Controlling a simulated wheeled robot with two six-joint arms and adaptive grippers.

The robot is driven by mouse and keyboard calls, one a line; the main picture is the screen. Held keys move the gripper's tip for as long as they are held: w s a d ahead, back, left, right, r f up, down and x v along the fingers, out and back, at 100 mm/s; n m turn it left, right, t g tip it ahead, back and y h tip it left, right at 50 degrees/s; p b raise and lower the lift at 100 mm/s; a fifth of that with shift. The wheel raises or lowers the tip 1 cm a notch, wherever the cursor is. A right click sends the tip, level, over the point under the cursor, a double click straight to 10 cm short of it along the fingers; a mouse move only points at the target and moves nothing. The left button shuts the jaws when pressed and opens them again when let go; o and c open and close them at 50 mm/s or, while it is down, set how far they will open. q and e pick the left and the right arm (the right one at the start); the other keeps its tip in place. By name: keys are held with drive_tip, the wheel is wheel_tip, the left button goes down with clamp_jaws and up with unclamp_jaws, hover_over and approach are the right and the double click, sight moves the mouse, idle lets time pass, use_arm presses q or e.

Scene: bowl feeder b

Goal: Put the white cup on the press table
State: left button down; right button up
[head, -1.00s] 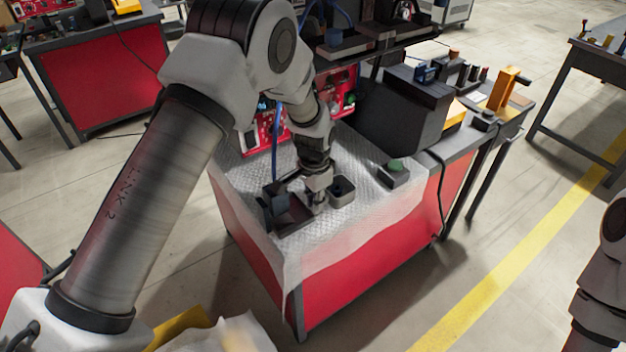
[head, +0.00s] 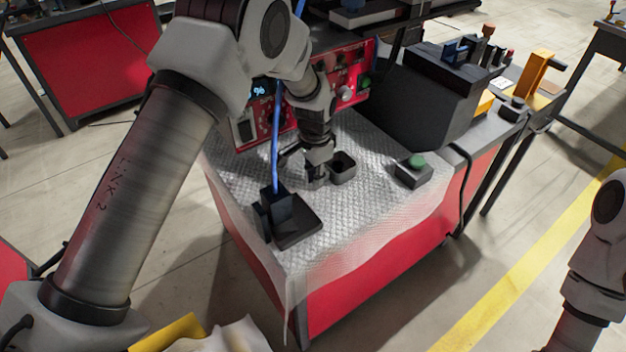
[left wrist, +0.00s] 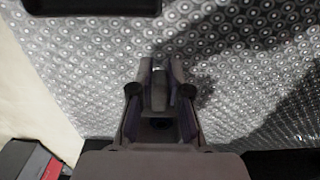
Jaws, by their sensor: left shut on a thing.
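No plainly white cup shows. A small square grey open cup (head: 343,167) is at my left gripper's (head: 317,180) fingers, over a red-sided table covered with a silvery dimpled sheet (head: 375,210). My left gripper points down and is shut on this cup, as far as I can tell. Whether the cup touches the sheet is unclear. In the left wrist view, the fingers (left wrist: 159,85) are close together with a grey piece between them; the cup's shape is not clear there. My right arm shows at the right edge, its gripper out of view.
A black stand with a flat base (head: 295,228) is at the table's front left. A green button box (head: 414,170) is to the right. A red control panel (head: 270,115) and a dark box (head: 430,95) stand behind. The front right of the sheet is clear.

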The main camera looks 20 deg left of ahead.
use_arm(q)
drive_tip(key=c, duration=1.1)
unclamp_jaws()
drive_tip(key=shift+s, duration=0.1)
drive_tip(key=shift+c, duration=0.2)
drive_tip(key=shift+r, duration=0.1)
wheel_tip(320, 180, up, 8)
drive_tip(key=shift+f, duration=0.2)
